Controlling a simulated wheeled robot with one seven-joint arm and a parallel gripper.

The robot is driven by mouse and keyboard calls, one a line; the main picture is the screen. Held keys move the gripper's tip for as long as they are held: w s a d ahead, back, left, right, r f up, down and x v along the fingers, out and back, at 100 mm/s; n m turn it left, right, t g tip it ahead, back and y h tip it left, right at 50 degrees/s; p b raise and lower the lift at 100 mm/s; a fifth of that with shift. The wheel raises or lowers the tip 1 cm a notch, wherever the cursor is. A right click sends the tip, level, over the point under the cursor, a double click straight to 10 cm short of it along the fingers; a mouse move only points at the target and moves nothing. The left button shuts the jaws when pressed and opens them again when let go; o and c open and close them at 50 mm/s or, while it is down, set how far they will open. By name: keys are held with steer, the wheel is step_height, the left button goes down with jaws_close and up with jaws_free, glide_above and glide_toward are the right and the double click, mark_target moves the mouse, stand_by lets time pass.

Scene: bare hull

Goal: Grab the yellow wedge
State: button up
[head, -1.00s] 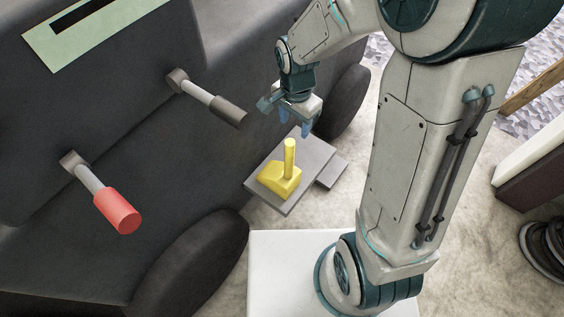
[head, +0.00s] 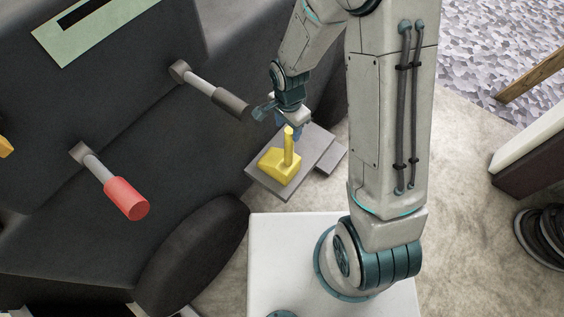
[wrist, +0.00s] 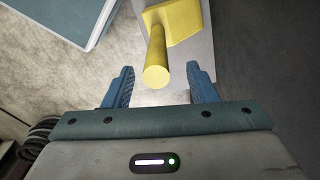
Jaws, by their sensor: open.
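The yellow wedge (head: 279,167) rests on a grey plate (head: 262,186) beside the dark hull, with an upright yellow post rising from it. In the wrist view the wedge (wrist: 181,22) is at the top, and its post points toward the camera, its round end lying between and slightly ahead of the two blue fingers. My gripper (wrist: 158,88) is open and empty. In the head view my gripper (head: 287,128) is just above and behind the post, its fingers partly hidden by the post. I cannot tell whether they touch it.
A grey-ended handle (head: 230,103) sticks out of the dark hull (head: 110,120) left of my gripper. A red-ended handle (head: 126,200) is lower left. Pale floor (head: 460,230) is open to the right.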

mark_target(289, 136)
steer(key=shift+s+d+f, duration=0.1)
steer(key=shift+f, duration=1.1)
steer(key=shift+s+d+f, duration=0.1)
steer(key=shift+f, duration=1.05)
jaws_close()
steer(key=shift+w, duration=0.1)
